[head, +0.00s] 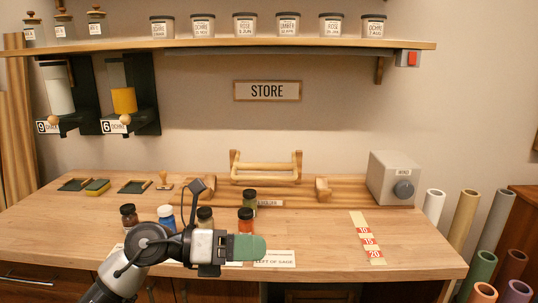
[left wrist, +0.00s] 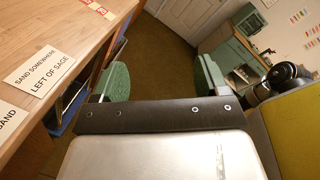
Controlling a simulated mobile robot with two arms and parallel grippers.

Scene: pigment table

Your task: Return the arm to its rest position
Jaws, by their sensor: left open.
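My left gripper (head: 248,248) is in the head view at the lower middle, over the front part of the wooden table (head: 330,222). In the left wrist view its two green fingers stand wide apart, with the gap between them (left wrist: 157,80) empty. There the table edge lies to the left of the fingers and floor shows beyond them. My left arm reaches in from the bottom left of the head view. My right gripper is not in view.
A card (head: 275,258) lies at the front edge. A grey box (head: 394,178) stands at right. The table's right front is mostly clear.

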